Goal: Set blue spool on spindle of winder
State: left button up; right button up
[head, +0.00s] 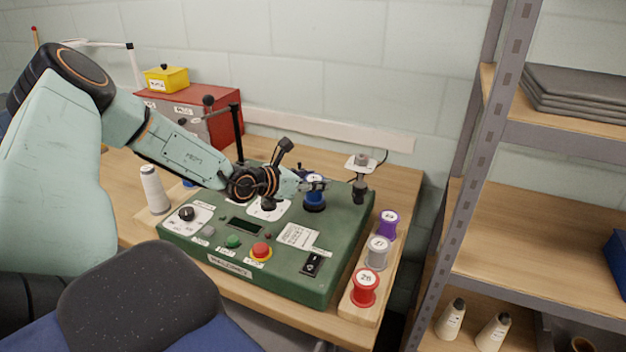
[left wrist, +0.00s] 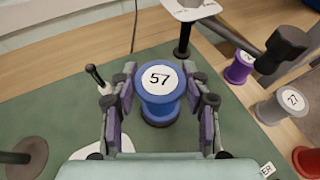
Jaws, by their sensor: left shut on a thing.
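The blue spool (head: 315,197), with a white top label reading 57, is upright over the back right part of the green winder (head: 215,244). My left gripper (head: 314,184) is shut on it, with one finger on each side, as the left wrist view shows with the blue spool (left wrist: 159,92) between the fingers. The spindle is not visible; the spool or gripper may hide it. I cannot tell whether the spool touches the winder's top. My right gripper is in neither view.
Purple (head: 387,225), grey (head: 377,252) and red (head: 364,288) spools stand on a wooden strip right of the winder. A post with a white plate (head: 361,164) rises behind the blue spool. A white cone (head: 154,190) stands left. A metal shelf upright (head: 470,190) is at right.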

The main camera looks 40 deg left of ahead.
pick_arm(q)
jog(key=shift+f, duration=0.15)
jog(key=shift+w+f, duration=0.15)
jog(key=shift+f, duration=0.15)
jog(key=shift+b, duration=0.3)
jog(key=shift+f, duration=0.2)
jog(key=o, duration=1.2)
